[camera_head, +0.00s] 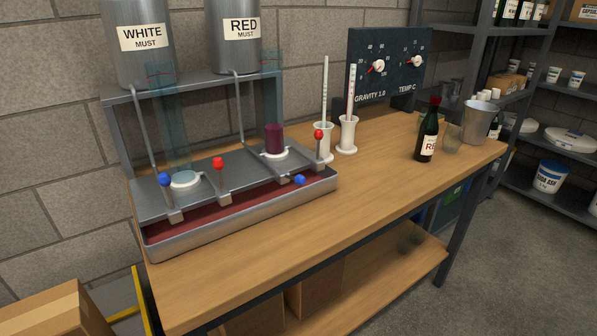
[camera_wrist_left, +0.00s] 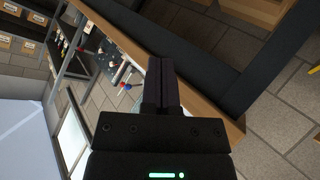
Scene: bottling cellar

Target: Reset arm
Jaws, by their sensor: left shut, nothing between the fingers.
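My left gripper (camera_wrist_left: 163,82) shows in the left wrist view with its two dark fingers together and nothing between them. It is away from the bench top, with a wooden board edge and a dark metal leg beyond it. Neither of my arms shows in the head view. My right gripper is not in either view.
The wooden bench (camera_head: 330,222) carries a metal dispensing stand (camera_head: 235,225) with blue and red knobs, two white holders (camera_head: 347,135) with tall instruments, a dial panel (camera_head: 385,70), a dark bottle (camera_head: 428,130) and a metal bucket (camera_head: 478,122). The bench's front middle is clear.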

